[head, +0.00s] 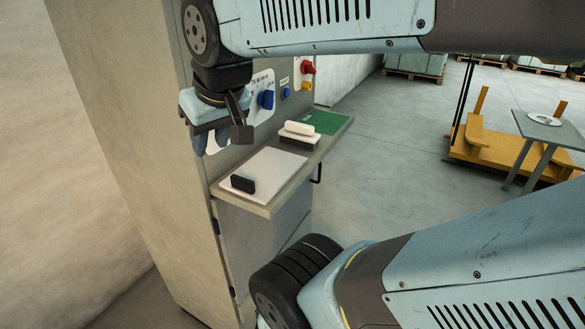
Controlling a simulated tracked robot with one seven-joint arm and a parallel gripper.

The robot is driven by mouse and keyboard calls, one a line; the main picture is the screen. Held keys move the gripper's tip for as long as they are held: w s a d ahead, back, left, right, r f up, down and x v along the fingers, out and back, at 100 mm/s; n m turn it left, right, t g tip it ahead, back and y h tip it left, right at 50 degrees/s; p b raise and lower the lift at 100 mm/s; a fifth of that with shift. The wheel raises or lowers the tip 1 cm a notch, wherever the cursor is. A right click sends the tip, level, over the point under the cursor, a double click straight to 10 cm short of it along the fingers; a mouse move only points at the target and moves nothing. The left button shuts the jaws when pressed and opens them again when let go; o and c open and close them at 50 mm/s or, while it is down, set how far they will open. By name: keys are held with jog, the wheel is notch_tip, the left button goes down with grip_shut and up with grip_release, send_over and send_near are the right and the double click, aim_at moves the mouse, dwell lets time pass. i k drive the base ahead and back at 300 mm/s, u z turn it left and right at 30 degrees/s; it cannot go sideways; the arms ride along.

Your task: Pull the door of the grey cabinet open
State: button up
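The grey cabinet (140,130) stands tall at the left in the head view. Its grey door (262,238) is below a shelf that juts out from the front, and it looks closed. Small dark hinges show along the door's left edge. A black handle (318,171) shows at the door's upper right, just under the shelf. My gripper (226,136) is above and left of the shelf, in front of the control panel and well apart from the handle. One dark finger shows clearly; the other is not clear, so its opening cannot be told. I see nothing held.
The shelf (263,208) carries a white sheet, a black block (243,184), a white-and-black block (299,134) and a green board (322,122). The panel has blue and red knobs. Floor is clear right of the cabinet; an orange cart (490,150) and grey table (550,128) stand farther right.

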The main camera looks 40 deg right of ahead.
aim_at(250, 240)
jog(key=z, duration=0.15)
jog(key=k, duration=1)
jog(key=z, duration=0.55)
